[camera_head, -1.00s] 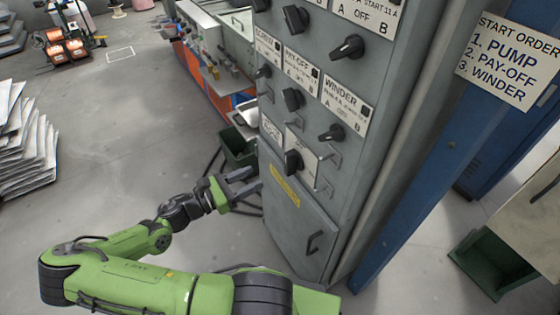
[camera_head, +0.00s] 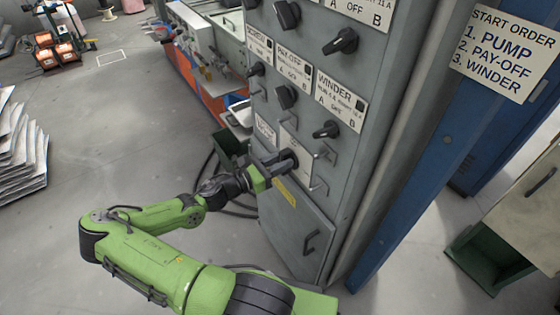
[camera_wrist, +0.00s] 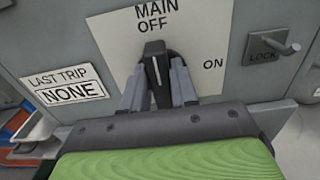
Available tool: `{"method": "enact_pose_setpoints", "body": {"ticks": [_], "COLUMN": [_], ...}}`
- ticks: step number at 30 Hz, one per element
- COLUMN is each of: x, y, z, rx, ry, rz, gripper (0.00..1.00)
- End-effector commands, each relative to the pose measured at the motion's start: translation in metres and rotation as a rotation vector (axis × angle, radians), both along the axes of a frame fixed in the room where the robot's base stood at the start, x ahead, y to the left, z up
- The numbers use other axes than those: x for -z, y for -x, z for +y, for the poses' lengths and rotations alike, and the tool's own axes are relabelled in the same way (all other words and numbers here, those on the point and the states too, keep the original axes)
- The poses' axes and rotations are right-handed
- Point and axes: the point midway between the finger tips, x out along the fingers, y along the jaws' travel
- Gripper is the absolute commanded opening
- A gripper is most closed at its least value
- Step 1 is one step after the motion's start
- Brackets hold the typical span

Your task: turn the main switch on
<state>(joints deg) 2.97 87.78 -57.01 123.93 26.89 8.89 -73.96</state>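The main switch (camera_wrist: 155,72) is a black knob on a white plate (camera_wrist: 205,45) marked MAIN, OFF and ON. Its white line points up toward OFF. In the wrist view my gripper (camera_wrist: 158,88) has one grey finger on each side of the knob. Whether the fingers touch the knob, I cannot tell. In the head view my gripper (camera_head: 275,165) reaches the lower part of the grey cabinet (camera_head: 292,228), at the main switch (camera_head: 288,160), which its fingers partly hide.
Other black knobs sit above, including the WINDER knob (camera_head: 327,130). Metal handles stick out beside the switch, and a LOCK lever (camera_wrist: 275,45) is at its right. A LAST TRIP NONE label (camera_wrist: 65,85) is at its left. Open floor (camera_head: 120,130) lies left of my arm.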

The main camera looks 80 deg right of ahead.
Motion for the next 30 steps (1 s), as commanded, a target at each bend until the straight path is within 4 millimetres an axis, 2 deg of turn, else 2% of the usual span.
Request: {"method": "enact_pose_setpoints", "body": {"ticks": [1,5,17,30], "x": [0.0000,0.0000,-0.0001,0.0017], "y": [-0.0001,-0.0001,0.0008,0.0048], "z": [0.0001,0.0002,0.0010,0.0042], "rx": [0.000,0.000,0.001,0.002], "ry": [0.000,0.000,0.051,0.293], "rz": [0.000,0.000,-0.060,-0.333], "gripper": [0.18,0.00,0.00,0.00]}}
